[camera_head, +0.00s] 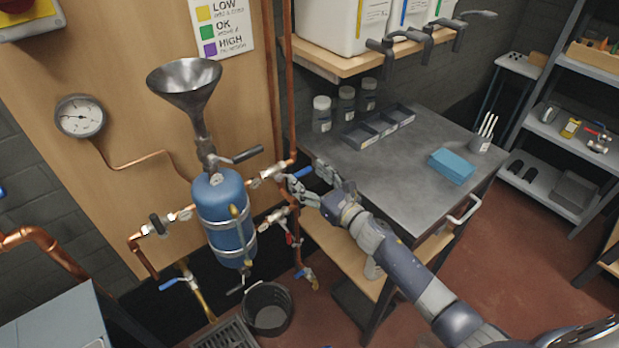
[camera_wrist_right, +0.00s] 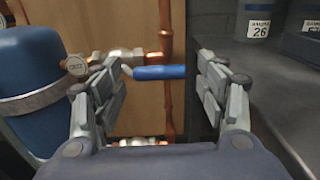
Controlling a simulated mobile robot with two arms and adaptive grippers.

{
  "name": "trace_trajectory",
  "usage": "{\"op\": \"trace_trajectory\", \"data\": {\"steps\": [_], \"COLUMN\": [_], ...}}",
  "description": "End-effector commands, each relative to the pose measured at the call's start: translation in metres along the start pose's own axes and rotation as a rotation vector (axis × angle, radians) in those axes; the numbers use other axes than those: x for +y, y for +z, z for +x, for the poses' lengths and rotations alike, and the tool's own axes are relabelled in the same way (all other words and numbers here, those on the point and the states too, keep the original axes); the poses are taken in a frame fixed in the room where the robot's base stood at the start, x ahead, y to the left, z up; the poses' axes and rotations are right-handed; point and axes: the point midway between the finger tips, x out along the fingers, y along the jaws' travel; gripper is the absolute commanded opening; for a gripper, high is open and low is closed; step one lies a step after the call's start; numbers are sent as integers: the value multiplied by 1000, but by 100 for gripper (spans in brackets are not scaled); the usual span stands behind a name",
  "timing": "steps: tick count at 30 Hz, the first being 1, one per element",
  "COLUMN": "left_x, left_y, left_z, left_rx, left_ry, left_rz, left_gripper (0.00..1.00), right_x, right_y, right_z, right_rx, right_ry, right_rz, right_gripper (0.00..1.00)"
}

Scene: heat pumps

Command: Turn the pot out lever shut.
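The blue lever (camera_head: 297,173) sits on a valve in the copper pipework just right of the blue pot (camera_head: 225,212). In the right wrist view the lever (camera_wrist_right: 160,72) lies level, pointing right from the silver valve body (camera_wrist_right: 124,56). A round tag (camera_wrist_right: 75,66) hangs left of the valve; its print is too small to read surely. My right gripper (camera_head: 303,180) is at the lever. Its fingers (camera_wrist_right: 160,85) are spread wide on either side of the lever, and they do not appear closed on it. My left gripper is not in view.
A grey-topped bench (camera_head: 405,205) stands close to the right of my right gripper, with jars, a parts tray (camera_head: 378,127) and a blue box (camera_head: 451,166). Vertical copper pipe (camera_wrist_right: 165,30) runs behind the lever. A black bucket (camera_head: 268,309) is on the floor below.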

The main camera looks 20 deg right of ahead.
Motion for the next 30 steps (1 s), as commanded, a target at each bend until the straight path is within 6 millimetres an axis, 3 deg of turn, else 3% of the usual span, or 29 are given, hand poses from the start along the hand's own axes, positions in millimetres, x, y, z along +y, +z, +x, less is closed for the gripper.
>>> {"op": "trace_trajectory", "data": {"steps": [1,8,20,30], "left_x": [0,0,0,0], "left_y": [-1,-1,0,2], "left_z": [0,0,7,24], "left_rx": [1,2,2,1], "left_ry": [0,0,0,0], "left_rz": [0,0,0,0], "left_gripper": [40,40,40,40], "right_x": [0,-1,-2,0], "right_y": [0,1,-4,-19], "right_z": [0,0,0,1], "right_rx": [0,-1,-4,-7], "right_ry": [0,-1,-4,-4], "right_rz": [0,0,79,348], "right_gripper": [58,7,7,7]}}
